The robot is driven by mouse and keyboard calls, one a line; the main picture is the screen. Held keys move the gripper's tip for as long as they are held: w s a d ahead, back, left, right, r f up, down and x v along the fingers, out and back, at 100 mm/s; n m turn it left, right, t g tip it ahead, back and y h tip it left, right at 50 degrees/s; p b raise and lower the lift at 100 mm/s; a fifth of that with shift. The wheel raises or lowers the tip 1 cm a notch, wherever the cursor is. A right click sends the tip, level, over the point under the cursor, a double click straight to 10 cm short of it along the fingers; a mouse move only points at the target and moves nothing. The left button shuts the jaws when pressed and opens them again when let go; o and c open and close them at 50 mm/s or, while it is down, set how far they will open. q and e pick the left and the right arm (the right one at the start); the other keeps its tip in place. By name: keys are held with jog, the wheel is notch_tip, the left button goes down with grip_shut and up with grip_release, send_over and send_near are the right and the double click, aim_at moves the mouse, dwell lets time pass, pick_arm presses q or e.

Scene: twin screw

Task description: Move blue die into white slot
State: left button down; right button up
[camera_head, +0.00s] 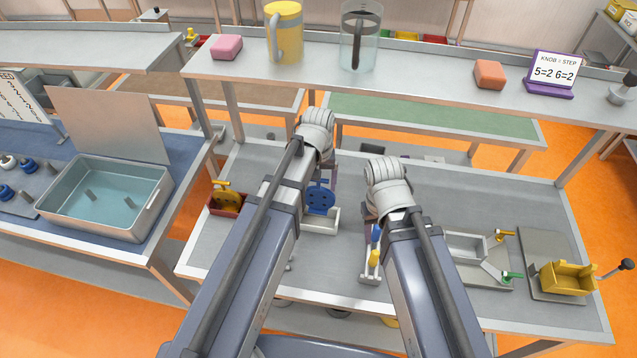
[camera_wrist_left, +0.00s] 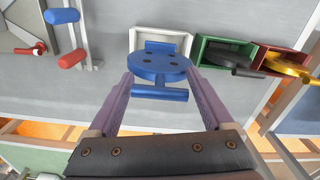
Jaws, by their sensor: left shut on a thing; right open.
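The blue die (camera_head: 320,199), a round disc with holes and a bar handle, is in my left gripper (camera_wrist_left: 160,78). In the left wrist view the die (camera_wrist_left: 158,66) sits between the two purple fingers, which are shut on it. The white slot (camera_head: 322,226) is an open white box directly by the die; in the left wrist view the slot (camera_wrist_left: 182,34) is partly covered by the disc. The disc overlaps the slot's edge, and I cannot tell whether they touch. My right gripper (camera_head: 368,222) is open, largely hidden behind its wrist.
A red box with a yellow die (camera_head: 228,198) stands left of my left arm. A green box with a black die (camera_wrist_left: 228,55) shows in the left wrist view. Handles (camera_head: 373,258) stand by my right gripper. A grey tray (camera_head: 466,247) and yellow fixture (camera_head: 567,279) are at right.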

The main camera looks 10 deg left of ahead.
aim_at(319, 208)
pick_arm(q)
jog(key=shift+f+b, duration=3.4)
jog(key=shift+f, duration=0.05)
pick_arm(e)
jog(key=shift+f, duration=3.45)
pick_arm(q)
jog(key=shift+f+b, duration=0.55)
pick_arm(e)
jog(key=shift+f, duration=0.6)
pick_arm(q)
grip_release()
pick_arm(e)
jog(key=shift+r, duration=0.1)
pick_arm(q)
notch_tip(319, 208, up, 8)
jog(key=p, duration=0.8)
pick_arm(e)
notch_tip(319, 208, up, 8)
jog(key=shift+f, duration=0.1)
pick_arm(q)
jog(key=shift+f, duration=0.1)
pick_arm(e)
jog(key=shift+f, duration=0.1)
